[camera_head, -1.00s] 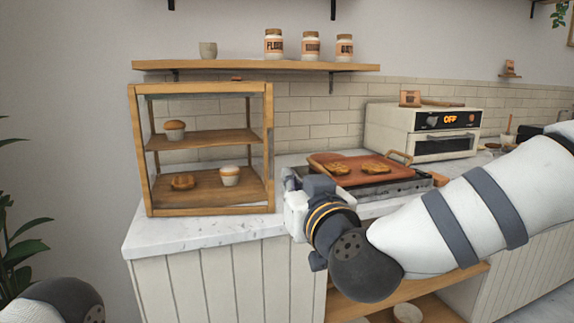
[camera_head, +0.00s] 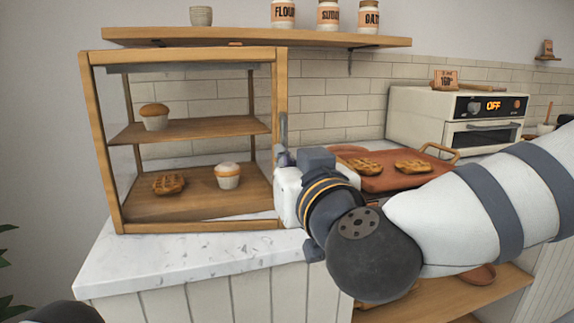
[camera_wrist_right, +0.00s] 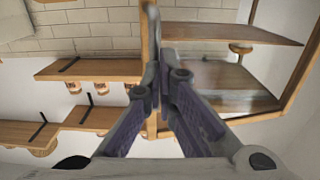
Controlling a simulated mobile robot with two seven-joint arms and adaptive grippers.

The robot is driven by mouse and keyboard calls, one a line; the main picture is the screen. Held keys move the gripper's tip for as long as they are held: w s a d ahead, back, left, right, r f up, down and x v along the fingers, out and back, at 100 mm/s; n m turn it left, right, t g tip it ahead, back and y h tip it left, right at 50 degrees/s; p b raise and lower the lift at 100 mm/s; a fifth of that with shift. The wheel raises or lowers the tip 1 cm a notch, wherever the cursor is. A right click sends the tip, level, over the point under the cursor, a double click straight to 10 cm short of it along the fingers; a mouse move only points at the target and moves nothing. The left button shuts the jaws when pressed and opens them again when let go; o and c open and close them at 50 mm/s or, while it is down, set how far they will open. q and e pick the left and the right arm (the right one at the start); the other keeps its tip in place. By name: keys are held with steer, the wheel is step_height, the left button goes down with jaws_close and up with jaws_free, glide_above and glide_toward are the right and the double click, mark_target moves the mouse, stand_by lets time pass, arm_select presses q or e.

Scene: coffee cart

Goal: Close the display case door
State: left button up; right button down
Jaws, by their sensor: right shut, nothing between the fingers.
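The display case (camera_head: 128,158) stands on the left of the counter, with muffins and a waffle-like pastry on its two levels. Its wood-framed door (camera_head: 100,150) faces me and stands slightly ajar; a thin pale gap, wider toward the right, shows between its bottom rail and the case floor. My right gripper (camera_head: 284,140) is shut and empty at the door's right post, fingers upward; contact is unclear. In the right wrist view, the shut fingers (camera_wrist_right: 162,72) are close to a wooden post (camera_wrist_right: 147,22), with the case shelves to the right. My left gripper is out of view.
A wall shelf (camera_head: 350,40) with jars runs above and behind the case. A brown tray (camera_head: 390,182) with pastries and a white oven (camera_head: 420,118) are to the right, beyond my right arm. The marble counter (camera_head: 170,255) in front of the case is clear.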

steer(key=shift+s+r, duration=0.1)
steer(key=shift+s, duration=0.1)
steer(key=shift+w, duration=0.1)
steer(key=w+n+y, duration=0.1)
steer(key=w+y, duration=0.1)
steer(key=w, duration=0.6)
steer(key=shift+d+g, duration=0.2)
steer(key=shift+g, duration=0.1)
steer(key=shift+r, duration=0.1)
steer(key=shift+s, duration=0.1)
